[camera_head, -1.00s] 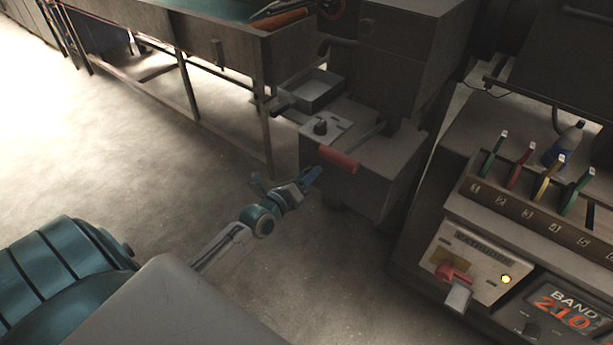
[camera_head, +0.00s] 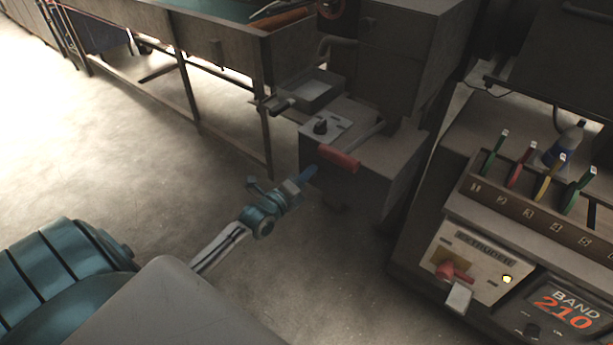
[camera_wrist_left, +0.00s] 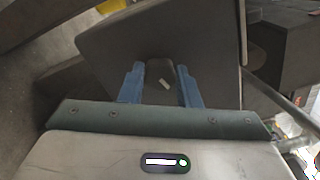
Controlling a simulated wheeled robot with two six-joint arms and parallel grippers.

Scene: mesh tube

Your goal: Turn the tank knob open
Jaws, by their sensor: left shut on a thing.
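In the left wrist view a dark knob (camera_wrist_left: 161,74) with a small white mark stands between the two blue fingers of my left gripper (camera_wrist_left: 160,86), against a flat dark grey panel (camera_wrist_left: 205,45). The gripper is shut on this knob. In the head view my left gripper (camera_head: 308,174) is at the near left side of the grey tank box (camera_head: 385,180); the held knob is hidden there. My right gripper is in neither view.
A red-handled lever (camera_head: 339,159) sticks out just right of my left gripper. A metal tray (camera_head: 312,92) and a long bench (camera_head: 215,40) stand behind. A control console (camera_head: 478,262) with coloured levers is at right. The floor at left is clear.

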